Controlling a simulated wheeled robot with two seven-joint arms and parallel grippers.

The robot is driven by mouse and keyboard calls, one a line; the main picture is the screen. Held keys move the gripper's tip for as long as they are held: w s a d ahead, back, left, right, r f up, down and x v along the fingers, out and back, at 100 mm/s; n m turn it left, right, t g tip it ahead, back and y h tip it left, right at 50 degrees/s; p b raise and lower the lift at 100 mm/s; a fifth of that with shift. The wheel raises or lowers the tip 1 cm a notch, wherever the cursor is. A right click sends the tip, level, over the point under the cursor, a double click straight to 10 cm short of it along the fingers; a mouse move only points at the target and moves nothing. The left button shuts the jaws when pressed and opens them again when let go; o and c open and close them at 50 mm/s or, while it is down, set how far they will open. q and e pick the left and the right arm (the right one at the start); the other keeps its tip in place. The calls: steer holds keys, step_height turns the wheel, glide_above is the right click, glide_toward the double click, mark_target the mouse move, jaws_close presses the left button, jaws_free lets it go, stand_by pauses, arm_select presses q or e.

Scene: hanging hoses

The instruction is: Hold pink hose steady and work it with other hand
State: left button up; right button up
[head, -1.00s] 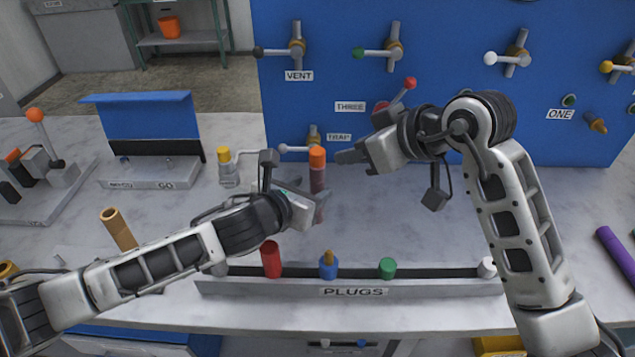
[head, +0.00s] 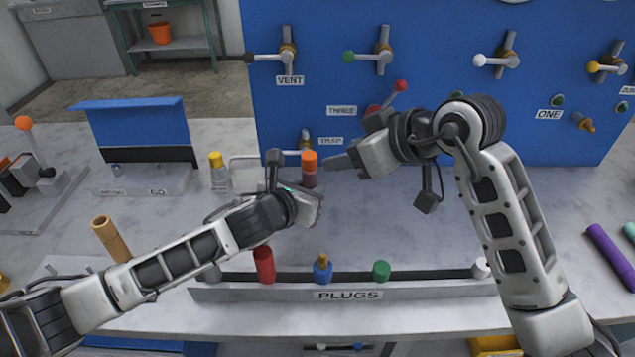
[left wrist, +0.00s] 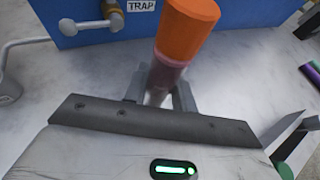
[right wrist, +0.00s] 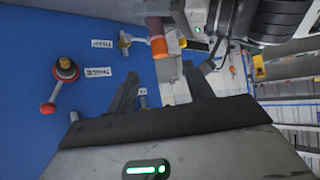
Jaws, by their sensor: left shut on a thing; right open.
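The pink hose (head: 310,179) is a short, dark pink, see-through tube with an orange end (head: 309,160). It stands roughly upright over the worktop, below the TRAP label. My left gripper (head: 314,196) is shut on it below the orange end. In the left wrist view the hose (left wrist: 167,74) rises from between the jaws, its orange end (left wrist: 187,25) uppermost; its lower part is hidden. My right gripper (head: 340,163) is open and empty, just right of the orange end in the head view. In the right wrist view the orange end (right wrist: 159,48) shows beyond the open jaws.
A blue panel (head: 420,110) with several valves stands behind. A PLUGS rack (head: 420,291) with coloured plugs lies in front. A yellow-capped bottle (head: 218,172) and a tan tube (head: 110,240) are to the left, a purple tube (head: 608,255) far right.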

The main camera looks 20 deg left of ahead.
mark_target(316, 159)
steer(key=w+a+f+y, duration=0.1)
steer(key=a+f, duration=0.1)
steer(key=w+a+f+n+y, duration=0.1)
steer(key=w+a+f, duration=0.1)
steer(key=a, duration=0.1)
steer(key=w+a+f+y, duration=0.1)
steer(key=a+f, duration=0.1)
steer(key=a, duration=0.1)
steer(key=shift+w+f+n+y, duration=0.2)
steer(key=shift+w+n+y, duration=0.05)
steer(key=shift+n+y, duration=0.05)
stand_by(0.3)
steer(key=c, duration=1.1)
